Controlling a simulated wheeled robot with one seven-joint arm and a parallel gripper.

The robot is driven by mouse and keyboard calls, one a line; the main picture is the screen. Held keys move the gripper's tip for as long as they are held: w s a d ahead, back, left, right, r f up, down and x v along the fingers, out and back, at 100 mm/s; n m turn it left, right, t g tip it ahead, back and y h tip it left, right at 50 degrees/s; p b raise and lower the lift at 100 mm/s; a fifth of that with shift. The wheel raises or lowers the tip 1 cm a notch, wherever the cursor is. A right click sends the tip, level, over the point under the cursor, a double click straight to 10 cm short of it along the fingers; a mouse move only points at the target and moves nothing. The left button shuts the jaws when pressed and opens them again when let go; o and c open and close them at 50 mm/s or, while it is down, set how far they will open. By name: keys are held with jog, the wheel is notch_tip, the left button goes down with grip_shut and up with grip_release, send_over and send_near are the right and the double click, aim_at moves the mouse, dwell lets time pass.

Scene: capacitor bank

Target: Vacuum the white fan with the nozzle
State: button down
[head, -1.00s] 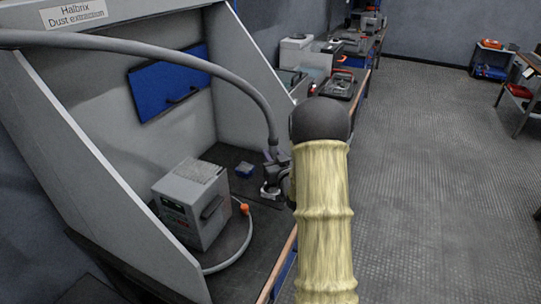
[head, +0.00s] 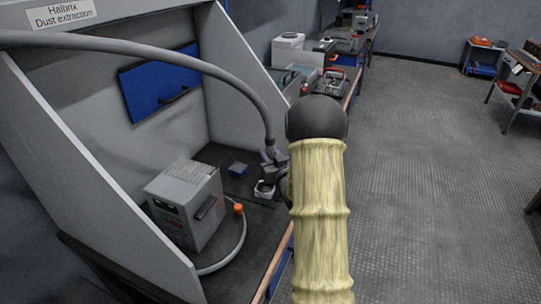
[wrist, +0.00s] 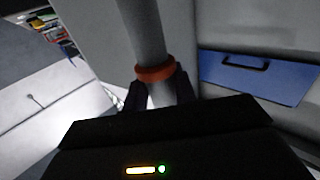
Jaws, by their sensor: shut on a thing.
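My gripper (head: 274,162) is shut on the nozzle at the end of the grey hose (head: 190,60), inside the dust extraction booth. In the wrist view the nozzle (wrist: 148,35) is a grey tube with an orange ring (wrist: 156,73), standing between my dark fingers (wrist: 158,95). The white fan (head: 264,190) is a small pale piece on the dark booth floor, just below my gripper. My gripper and arm partly cover it. The nozzle's tip is hidden in both views, so I cannot tell whether it touches the fan.
A grey box unit (head: 186,203) with an orange-ended cable (head: 238,209) stands to the left on the booth floor. A small blue block (head: 238,170) lies behind the fan. A blue panel with a handle (head: 160,83) is on the back wall. The booth's right wall (head: 245,85) rises close by.

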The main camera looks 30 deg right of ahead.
jog(key=shift+s+a+b, duration=0.5)
jog(key=shift+s+a, duration=0.5)
jog(key=shift+a, duration=0.1)
jog(key=shift+r, duration=0.1)
